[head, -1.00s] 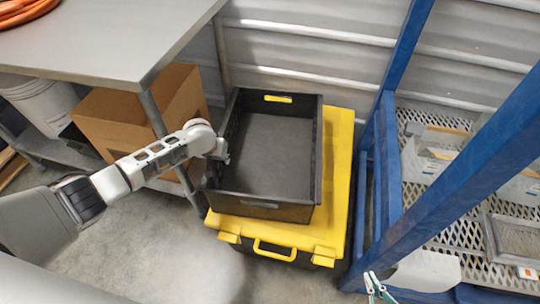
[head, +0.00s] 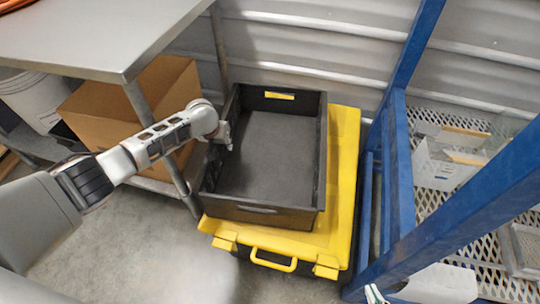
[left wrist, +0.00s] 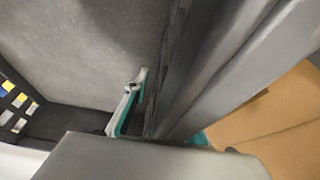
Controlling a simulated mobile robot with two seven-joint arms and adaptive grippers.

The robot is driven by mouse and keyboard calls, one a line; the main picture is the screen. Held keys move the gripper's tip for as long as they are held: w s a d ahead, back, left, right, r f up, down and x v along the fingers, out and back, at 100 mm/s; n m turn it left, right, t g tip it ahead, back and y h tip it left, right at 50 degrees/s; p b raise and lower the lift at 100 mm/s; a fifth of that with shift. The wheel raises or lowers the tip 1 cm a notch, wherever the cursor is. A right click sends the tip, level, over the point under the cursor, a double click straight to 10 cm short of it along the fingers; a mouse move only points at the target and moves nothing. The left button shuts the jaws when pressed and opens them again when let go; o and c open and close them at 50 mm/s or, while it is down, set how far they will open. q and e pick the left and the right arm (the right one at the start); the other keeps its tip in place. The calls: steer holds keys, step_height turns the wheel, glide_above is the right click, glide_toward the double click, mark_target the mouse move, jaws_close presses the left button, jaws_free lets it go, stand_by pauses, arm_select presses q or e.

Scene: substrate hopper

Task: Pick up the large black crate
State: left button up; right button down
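The large black crate (head: 268,211) sits upright on a yellow-lidded case (head: 345,190). It is empty and has a yellow-backed handle slot in its far wall. My left gripper (head: 224,136) is at the crate's left wall. In the left wrist view one teal-padded finger (left wrist: 130,105) is inside the crate, and a bit of teal shows on the outer side. The crate's wall (left wrist: 190,85) runs between them; whether they press on it is unclear. Only a tip of my right gripper (head: 374,295) shows at the bottom edge of the head view.
A grey table (head: 95,35) stands at the left, its leg close to the crate's left side. A cardboard box (head: 125,110) and white bucket (head: 35,98) are under it. A blue-framed rack (head: 400,160) with mesh shelves stands at the right. Corrugated metal wall is behind.

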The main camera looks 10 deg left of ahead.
arm_select(q)
steer(key=shift+w+r, duration=0.1)
steer(key=shift+r, duration=0.15)
steer(key=c, duration=0.6)
steer(key=shift+a, duration=0.1)
jaws_close()
